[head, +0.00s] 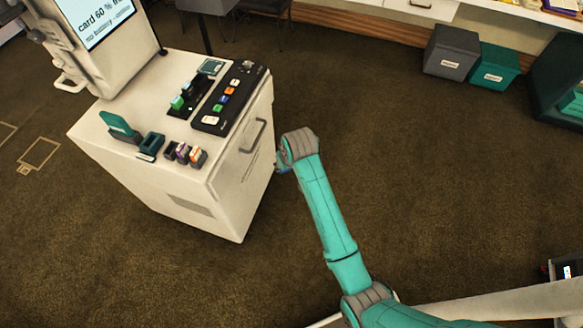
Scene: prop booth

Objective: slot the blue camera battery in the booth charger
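On the white cabinet top, a long black panel (231,97) carries a row of small coloured pieces, one of them blue (223,99). I cannot tell whether this blue piece is the battery or a button, or whether the panel is the booth charger. A black holder (187,98) with green and pale pieces lies left of the panel. My arm reaches to the right of the cabinet. My gripper is mostly hidden by my wrist; only a small bluish bit (282,168) shows there, too small to read. Its fingers and anything in them cannot be made out.
The white cabinet (190,207) has a handle on its right side. A teal stand (118,125), a dark teal holder (150,146) and small cartridges (185,153) line its front edge. A screen (97,22) rises at the back. Grey (451,53) and teal (494,66) boxes stand far right. The carpet between is clear.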

